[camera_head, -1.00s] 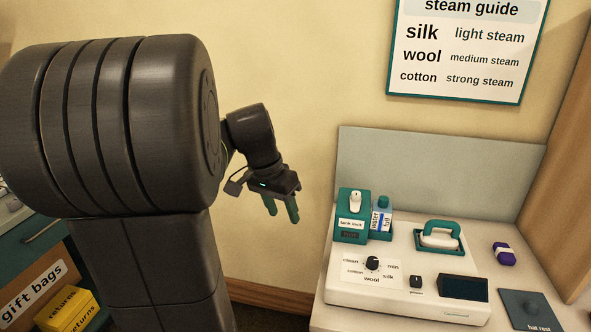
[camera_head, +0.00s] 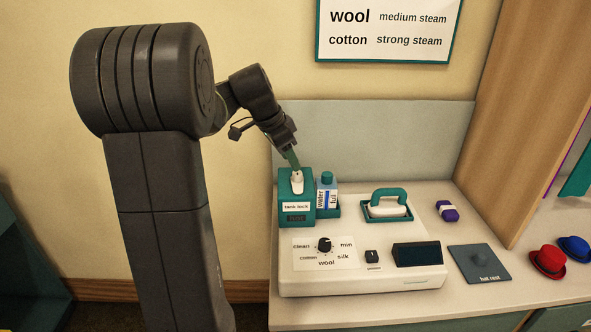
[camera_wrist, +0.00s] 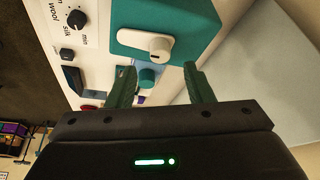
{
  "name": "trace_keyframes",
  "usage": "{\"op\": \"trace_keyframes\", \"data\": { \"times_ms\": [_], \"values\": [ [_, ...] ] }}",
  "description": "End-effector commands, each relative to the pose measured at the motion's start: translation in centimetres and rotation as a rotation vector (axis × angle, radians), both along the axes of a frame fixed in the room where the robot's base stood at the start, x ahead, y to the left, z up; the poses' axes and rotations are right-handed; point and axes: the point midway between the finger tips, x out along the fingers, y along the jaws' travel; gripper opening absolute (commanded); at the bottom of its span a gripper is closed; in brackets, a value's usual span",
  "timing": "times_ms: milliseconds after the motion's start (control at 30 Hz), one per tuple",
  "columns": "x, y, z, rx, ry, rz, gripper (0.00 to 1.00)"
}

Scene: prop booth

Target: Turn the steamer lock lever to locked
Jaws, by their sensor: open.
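The lock lever (camera_head: 297,183) is a small white handle on top of the teal box (camera_head: 308,215) labelled "tank lock". A small dark window sits below that label; I cannot read it. In the wrist view the white lever (camera_wrist: 158,46) shows on the teal box (camera_wrist: 180,22), beyond my fingertips. My gripper (camera_head: 293,160) is just above and behind the lever, with green fingers pointing down. In the wrist view my gripper (camera_wrist: 160,80) is open with nothing between its fingers. I cannot tell whether a finger touches the lever.
A water bottle (camera_head: 327,192) stands right beside the box. The white steamer body (camera_head: 365,277) carries a black dial (camera_head: 324,245), a small switch and a dark screen. A teal-handled iron (camera_head: 388,203) sits at right. A grey back panel (camera_head: 380,135) stands behind.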

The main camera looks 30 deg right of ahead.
Motion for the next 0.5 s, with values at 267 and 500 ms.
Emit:
{"op": "trace_keyframes", "data": {
  "times_ms": [267,500],
  "values": [
    [-0.2,-1.6,-3.9,0.000,0.002,0.000,0.47],
    [-0.2,-1.9,-4.6,-0.001,0.000,0.002,0.47]
  ]
}}
